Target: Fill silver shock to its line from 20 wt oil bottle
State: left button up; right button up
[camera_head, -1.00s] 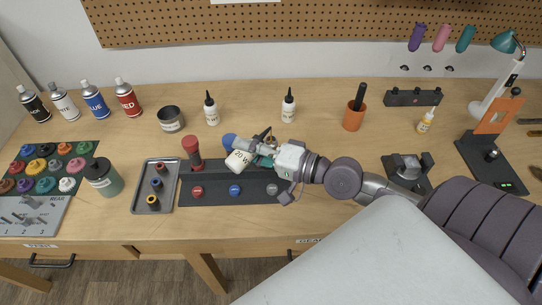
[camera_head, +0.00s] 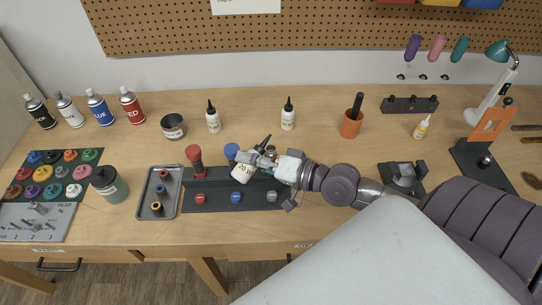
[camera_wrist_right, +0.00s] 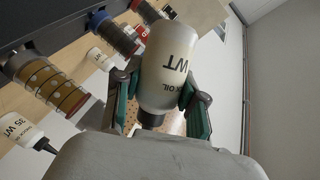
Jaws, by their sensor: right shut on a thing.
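My right gripper (camera_head: 262,161) is shut on the white 20 wt oil bottle (camera_head: 242,173) above the dark shock stand. The bottle is tilted, its dark nozzle pointing up and to the right. In the right wrist view the bottle (camera_wrist_right: 168,65) sits between the two green-edged fingers (camera_wrist_right: 160,100), its label upside down. The silver shock (camera_head: 271,151) is mostly hidden behind my gripper in the head view. My left gripper is out of view.
The stand (camera_head: 255,203) also holds a red shock (camera_head: 195,158) and a blue-capped shock (camera_head: 231,151), close beside the bottle. A grey tray (camera_head: 157,208) lies left of it. Two white bottles (camera_head: 213,118) (camera_head: 288,116) stand behind. The table's front strip is clear.

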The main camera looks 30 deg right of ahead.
aim_at(260, 146)
jog(key=shift+r, duration=0.15)
jog(key=n+p, duration=0.1)
jog(key=p, duration=0.2)
jog(key=d+r+n+h+p, duration=0.1)
jog(key=p, duration=0.2)
jog(key=d+r+n+h+p, duration=0.1)
jog(key=n+p, duration=0.1)
jog(key=shift+w+d+p, duration=0.15)
jog(key=shift+w+p, duration=0.15)
jog(key=shift+p, duration=0.1)
jog(key=shift+d+f+n+p, duration=0.15)
jog(key=shift+d+n+p, duration=0.1)
jog(key=shift+n+p, duration=0.2)
